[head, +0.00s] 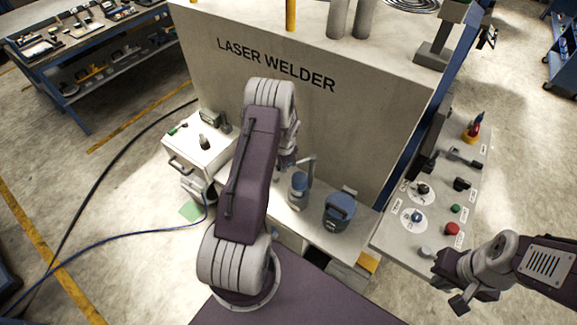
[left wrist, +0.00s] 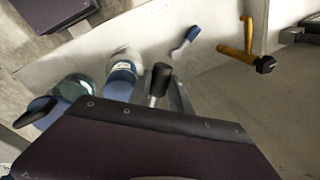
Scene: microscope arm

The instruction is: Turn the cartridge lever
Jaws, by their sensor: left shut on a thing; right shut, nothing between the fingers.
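In the left wrist view a short metal lever with a black knob (left wrist: 160,80) stands right in front of my left gripper; I take it for the cartridge lever. My left gripper (head: 287,160) is mostly hidden behind its own arm in the head view, beside the laser welder's front panel (head: 350,110). My right gripper (head: 452,283) is shut and empty, near the lower right corner of the control panel (head: 387,237).
A blue cylinder (head: 298,188) and a blue container with a handle (head: 340,207) stand on the shelf close to my left gripper. A yellow lever (left wrist: 236,53) and a blue-handled part (left wrist: 186,42) are nearby. A white cart (head: 195,150) stands left of my left arm.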

